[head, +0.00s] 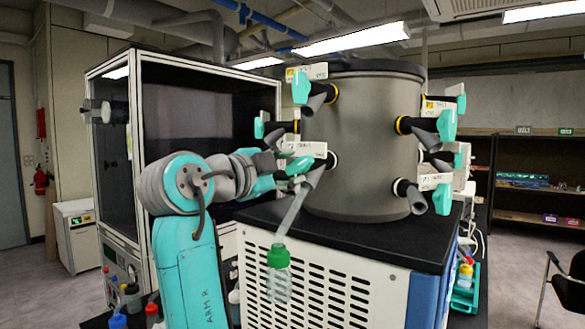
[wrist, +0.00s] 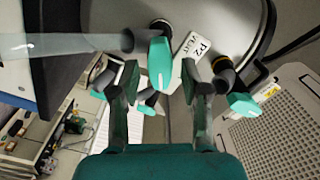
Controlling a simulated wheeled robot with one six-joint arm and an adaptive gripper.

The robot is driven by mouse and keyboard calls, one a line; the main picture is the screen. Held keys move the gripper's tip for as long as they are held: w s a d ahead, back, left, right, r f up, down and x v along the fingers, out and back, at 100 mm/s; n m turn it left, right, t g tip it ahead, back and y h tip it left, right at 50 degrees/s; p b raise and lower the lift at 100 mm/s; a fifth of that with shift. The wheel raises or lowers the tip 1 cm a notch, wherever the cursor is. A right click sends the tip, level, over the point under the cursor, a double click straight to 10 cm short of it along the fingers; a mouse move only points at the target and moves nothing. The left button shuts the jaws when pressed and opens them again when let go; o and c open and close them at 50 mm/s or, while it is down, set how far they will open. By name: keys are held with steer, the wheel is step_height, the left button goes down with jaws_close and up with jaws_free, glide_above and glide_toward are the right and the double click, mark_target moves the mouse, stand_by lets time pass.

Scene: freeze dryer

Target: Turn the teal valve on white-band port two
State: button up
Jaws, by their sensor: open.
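The teal valve of port two (wrist: 160,62) stands out from its port beside a white label reading P2 (wrist: 198,46). In the head view this valve (head: 299,166) sits at the front left of the grey drum, by a white-banded port. My gripper (wrist: 160,80) is open, with one finger on each side of the valve in the wrist view and a gap visible on both sides. In the head view my gripper (head: 278,168) is just left of the valve, partly overlapping it. I cannot tell how deep the valve sits between the fingers.
A clear tube (head: 291,209) runs down from the port to a green-capped bottle (head: 278,275). Other teal valves surround the drum (head: 365,130), including one on a yellow-banded port (wrist: 241,104) close to my right finger in the wrist view. A glass-fronted cabinet (head: 110,170) stands at left.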

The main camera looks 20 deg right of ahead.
steer(key=shift+x, duration=0.9)
jaws_close()
